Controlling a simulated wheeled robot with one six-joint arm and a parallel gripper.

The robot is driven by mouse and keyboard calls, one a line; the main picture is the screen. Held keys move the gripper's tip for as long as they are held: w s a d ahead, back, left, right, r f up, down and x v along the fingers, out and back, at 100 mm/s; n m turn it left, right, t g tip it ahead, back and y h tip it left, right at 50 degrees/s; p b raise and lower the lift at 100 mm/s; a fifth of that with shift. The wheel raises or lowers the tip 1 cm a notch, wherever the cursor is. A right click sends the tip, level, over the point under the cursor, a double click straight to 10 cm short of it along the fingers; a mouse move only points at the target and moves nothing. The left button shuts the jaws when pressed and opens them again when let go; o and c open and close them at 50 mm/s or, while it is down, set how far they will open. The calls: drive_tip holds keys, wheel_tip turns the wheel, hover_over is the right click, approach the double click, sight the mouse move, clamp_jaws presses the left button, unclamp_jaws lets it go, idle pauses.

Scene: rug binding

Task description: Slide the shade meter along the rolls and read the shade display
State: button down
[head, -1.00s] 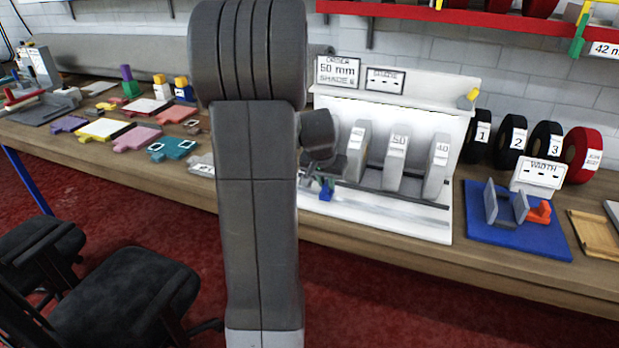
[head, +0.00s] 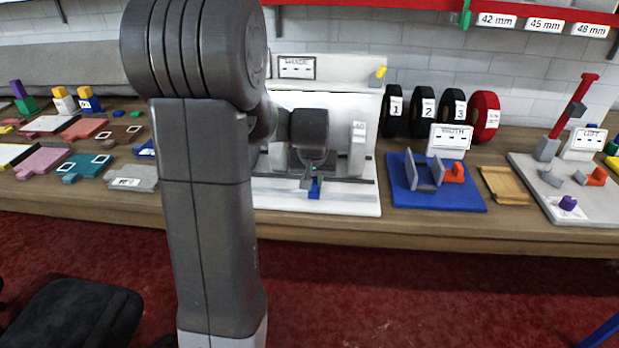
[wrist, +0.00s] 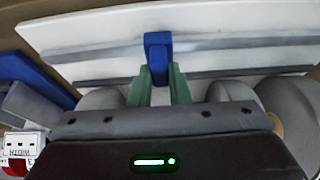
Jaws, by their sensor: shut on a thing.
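The shade meter's blue slider (head: 315,188) sits on the dark rail at the front of the white stand (head: 345,205). My gripper (wrist: 158,85), with green fingers, is shut on this blue slider (wrist: 158,48) in the wrist view. In the head view my gripper (head: 312,178) is in front of the rolls. One grey roll (head: 357,148) stands to its right; my arm and gripper hide much of the others. The shade display (head: 296,67) above the stand shows dashes and no number that I can make out.
Right of the stand are a blue width fixture (head: 440,202) with its display (head: 450,138), a wooden tray (head: 505,187) and a grey fixture board (head: 570,205). Black and red tape rolls (head: 484,115) stand behind. Coloured pieces lie on the bench at left.

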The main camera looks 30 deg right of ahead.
drive_tip(key=c, duration=1.4)
unclamp_jaws()
drive_tip(key=shift+o, duration=0.2)
drive_tip(key=v, duration=1.4)
drive_tip(key=shift+f, duration=0.1)
drive_tip(key=x, duration=1.3)
drive_tip(key=shift+w+f, duration=0.15)
drive_tip(key=shift+f, duration=0.15)
drive_tip(key=shift+w+f, duration=0.1)
